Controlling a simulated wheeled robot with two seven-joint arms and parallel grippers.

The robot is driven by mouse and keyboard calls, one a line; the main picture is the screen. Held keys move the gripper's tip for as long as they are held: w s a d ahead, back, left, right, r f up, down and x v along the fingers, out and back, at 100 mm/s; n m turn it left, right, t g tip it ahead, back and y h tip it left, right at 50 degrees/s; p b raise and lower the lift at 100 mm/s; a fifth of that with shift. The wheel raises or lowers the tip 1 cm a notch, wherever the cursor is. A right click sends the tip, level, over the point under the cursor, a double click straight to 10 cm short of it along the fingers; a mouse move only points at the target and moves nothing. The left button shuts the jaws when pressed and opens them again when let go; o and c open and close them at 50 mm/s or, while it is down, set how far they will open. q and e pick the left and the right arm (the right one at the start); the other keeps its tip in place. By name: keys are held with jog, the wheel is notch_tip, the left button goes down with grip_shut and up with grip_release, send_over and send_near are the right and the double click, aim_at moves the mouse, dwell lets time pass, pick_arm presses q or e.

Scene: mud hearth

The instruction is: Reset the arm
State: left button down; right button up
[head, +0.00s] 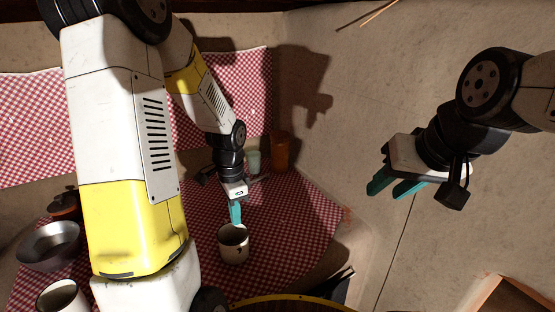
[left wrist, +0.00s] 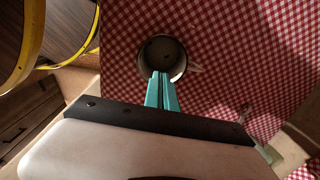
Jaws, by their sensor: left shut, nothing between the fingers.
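My left gripper (head: 235,218) reaches down over the checked cloth, its teal fingers shut together with nothing between them. Its fingertips are at the rim of a white mug (head: 233,247) that stands upright on the cloth. In the left wrist view the closed fingers (left wrist: 162,76) overlap the near rim of the mug (left wrist: 150,50), whose handle points right. I cannot tell whether they touch it. My right gripper (head: 395,192) is up at the right in front of the bare wall, empty, with its two teal fingers apart.
A metal bowl (head: 47,262), a dark lidded pot (head: 64,205) and another mug (head: 62,297) are at the left. A pale green cup (head: 253,161) and a brown jar (head: 281,152) stand behind my left gripper. The cloth (head: 300,215) right of the mug is clear.

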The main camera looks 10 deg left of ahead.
pick_arm(q)
jog(key=s+d+r+n+t+h, duration=0.1)
jog(key=s+r+n, duration=0.4)
jog(key=r, duration=0.6)
jog(key=s+d+r+n+t+h, duration=0.1)
jog(key=s+d+r+n+t, duration=0.2)
jog(key=s+r, duration=0.6)
jog(key=shift+d+r+n+t, duration=0.4)
jog(key=shift+r+n+t, duration=0.55)
jog(key=shift+n+t, duration=0.2)
